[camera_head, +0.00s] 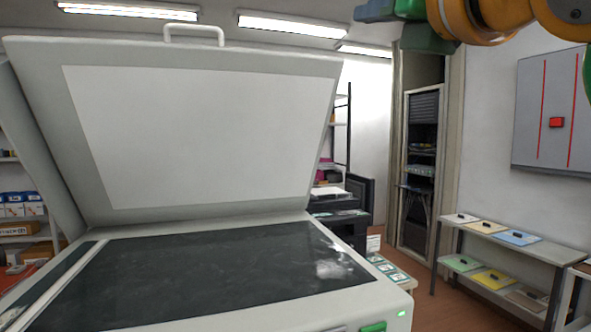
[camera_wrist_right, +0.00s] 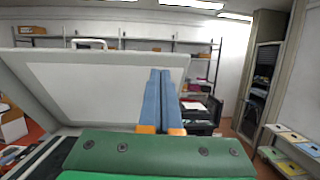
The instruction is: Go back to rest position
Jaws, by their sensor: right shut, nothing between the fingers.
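My right gripper (camera_head: 374,11) is at the top right of the head view, raised beside the upper right corner of the open copier lid (camera_head: 190,130). Its blue fingers and green body show there, partly cut off by the top edge. In the right wrist view my right gripper (camera_wrist_right: 160,73) has its two blue fingers together with nothing between them, in front of the lid. My left gripper is not in view.
The copier's dark glass (camera_head: 200,275) lies bare under the raised lid. A black printer (camera_head: 345,215) stands behind it. A shelf table (camera_head: 510,245) with coloured trays is at the right, below a grey wall cabinet (camera_head: 553,110). Open floor (camera_head: 450,305) lies between copier and table.

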